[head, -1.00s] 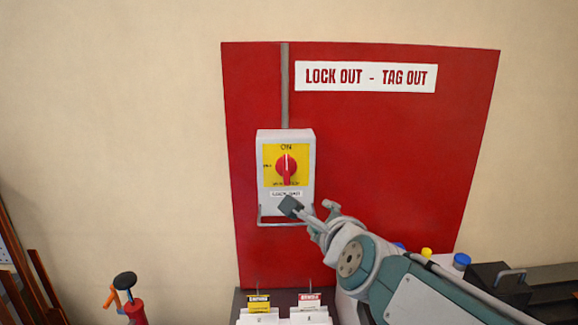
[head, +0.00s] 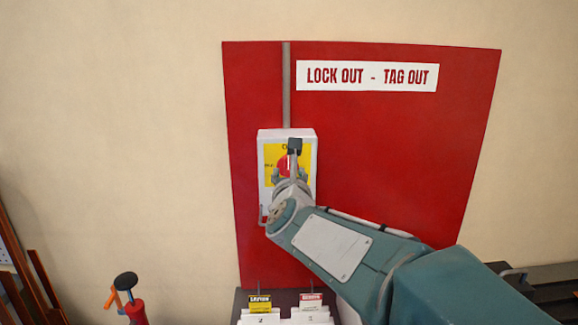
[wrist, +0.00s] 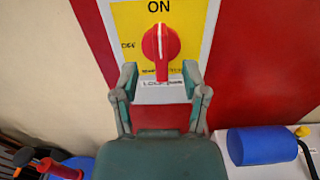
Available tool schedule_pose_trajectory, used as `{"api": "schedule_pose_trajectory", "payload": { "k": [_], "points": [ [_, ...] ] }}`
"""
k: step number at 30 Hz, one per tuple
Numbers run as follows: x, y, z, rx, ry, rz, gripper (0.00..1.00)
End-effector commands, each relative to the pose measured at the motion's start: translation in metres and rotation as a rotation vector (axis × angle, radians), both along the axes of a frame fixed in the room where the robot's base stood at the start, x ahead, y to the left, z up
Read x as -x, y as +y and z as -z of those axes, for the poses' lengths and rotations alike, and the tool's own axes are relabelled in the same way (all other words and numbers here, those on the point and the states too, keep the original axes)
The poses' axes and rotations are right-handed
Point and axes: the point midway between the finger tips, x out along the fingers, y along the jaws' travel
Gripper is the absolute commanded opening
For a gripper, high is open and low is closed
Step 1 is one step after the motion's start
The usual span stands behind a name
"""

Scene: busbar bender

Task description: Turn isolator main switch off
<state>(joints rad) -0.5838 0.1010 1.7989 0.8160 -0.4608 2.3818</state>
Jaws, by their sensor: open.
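The isolator main switch (head: 264,137) is a pale box on a red board, with a yellow plate and a red rotary knob (head: 283,161). In the wrist view the knob (wrist: 161,45) is upright, its white mark pointing up at ON, with OFF to its left. My gripper (head: 287,161) is in front of the switch and hides much of its plate and lower part. In the wrist view my gripper (wrist: 160,78) is open and empty, its fingertips left and right of the knob's lower end. I cannot tell whether they touch it.
The red board (head: 400,160) carries a LOCK OUT - TAG OUT sign (head: 367,76). Tag holders (head: 260,306) stand below the switch. A blue cylinder (wrist: 262,145) is at lower right in the wrist view. A red and black tool (head: 130,298) is at lower left.

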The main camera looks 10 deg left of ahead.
Motion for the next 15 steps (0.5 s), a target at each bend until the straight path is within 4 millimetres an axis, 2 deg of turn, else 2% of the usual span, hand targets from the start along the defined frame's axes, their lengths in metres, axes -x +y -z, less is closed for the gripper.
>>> {"api": "schedule_pose_trajectory", "payload": {
  "k": [1,6,10,15],
  "points": [
    [-0.010,0.003,0.001,0.000,0.001,0.001,0.57],
    [-0.034,0.008,0.000,0.000,0.001,0.000,0.57],
    [-0.044,0.010,0.000,0.000,0.001,0.000,0.57],
    [-0.047,0.011,-0.001,0.000,0.000,-0.001,0.57]
  ]
}}
